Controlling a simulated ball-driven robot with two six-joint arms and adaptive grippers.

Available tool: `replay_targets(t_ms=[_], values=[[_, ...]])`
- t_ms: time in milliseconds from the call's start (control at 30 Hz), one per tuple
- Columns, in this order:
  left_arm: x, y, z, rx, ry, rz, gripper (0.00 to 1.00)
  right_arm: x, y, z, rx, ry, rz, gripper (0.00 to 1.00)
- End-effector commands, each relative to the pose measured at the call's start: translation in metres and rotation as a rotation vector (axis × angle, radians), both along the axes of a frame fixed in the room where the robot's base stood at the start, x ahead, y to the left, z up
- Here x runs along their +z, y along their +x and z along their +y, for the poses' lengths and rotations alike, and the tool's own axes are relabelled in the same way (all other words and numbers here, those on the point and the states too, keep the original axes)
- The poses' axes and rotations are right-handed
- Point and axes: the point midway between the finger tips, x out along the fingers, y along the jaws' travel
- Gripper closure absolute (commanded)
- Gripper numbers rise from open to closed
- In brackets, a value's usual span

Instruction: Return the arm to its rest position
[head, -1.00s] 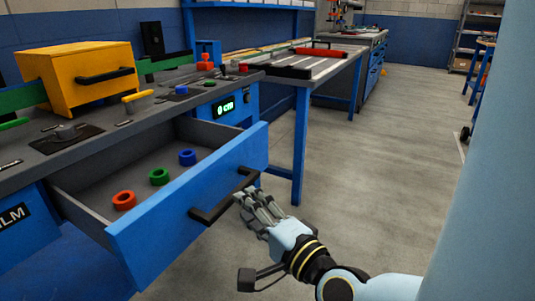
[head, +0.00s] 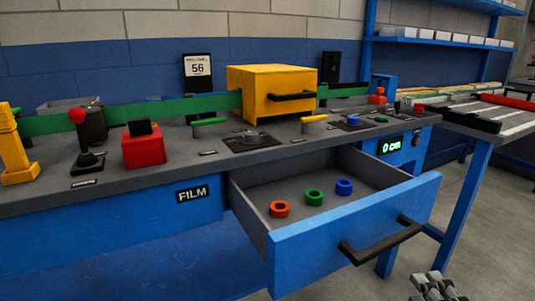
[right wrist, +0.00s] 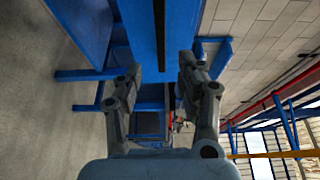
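My right gripper (head: 437,288) shows only partly at the bottom right edge of the head view, below and to the right of the drawer's black handle (head: 382,241). In the head view it is apart from the handle. In the right wrist view its two fingers (right wrist: 158,70) stand apart with nothing held between them, and blue furniture shows beyond them. The rest of my right arm is cut off in the head view. My left gripper is not in view.
A yellow box (head: 262,92) and several controls sit on the workbench (head: 120,185). Free floor (head: 500,215) lies at right.

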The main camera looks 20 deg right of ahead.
Motion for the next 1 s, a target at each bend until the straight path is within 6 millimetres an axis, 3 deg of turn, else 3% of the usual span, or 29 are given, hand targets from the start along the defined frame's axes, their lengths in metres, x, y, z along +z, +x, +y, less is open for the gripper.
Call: replay_targets(t_ms=[167, 233, 367, 467, 567, 600, 667, 733, 833, 900, 1000], values=[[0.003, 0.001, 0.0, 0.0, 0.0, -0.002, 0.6, 0.014, 0.019, 0.0, -0.001, 0.001, -0.046, 0.62], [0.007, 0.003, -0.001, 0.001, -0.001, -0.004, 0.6, -0.002, 0.032, -0.001, -0.001, -0.016, -0.026, 0.62], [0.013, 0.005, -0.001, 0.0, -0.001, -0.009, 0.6, -0.081, 0.042, 0.007, 0.077, -0.153, 0.173, 0.62], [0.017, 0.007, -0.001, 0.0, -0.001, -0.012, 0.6, -0.157, 0.034, 0.016, 0.186, -0.32, 0.4, 0.62], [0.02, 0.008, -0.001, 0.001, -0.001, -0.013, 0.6, -0.236, 0.004, 0.025, 0.336, -0.498, 0.651, 0.62], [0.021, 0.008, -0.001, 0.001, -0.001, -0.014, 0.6, -0.265, -0.013, 0.028, 0.409, -0.569, 0.751, 0.62], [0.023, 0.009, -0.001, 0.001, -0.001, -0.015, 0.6, -0.305, -0.045, 0.032, 0.527, -0.671, 0.898, 0.62], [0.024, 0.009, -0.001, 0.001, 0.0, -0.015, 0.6, -0.344, -0.09, 0.034, 0.68, -0.779, 1.058, 0.62], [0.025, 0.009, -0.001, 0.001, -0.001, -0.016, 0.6, -0.382, -0.158, 0.035, 0.906, -0.905, 1.246, 0.62], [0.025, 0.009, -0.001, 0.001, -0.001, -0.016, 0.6, -0.397, -0.203, 0.034, 1.049, -0.968, 1.342, 0.62], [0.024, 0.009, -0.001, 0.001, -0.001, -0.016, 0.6, -0.407, -0.25, 0.031, 1.212, -1.032, 1.427, 0.62]])
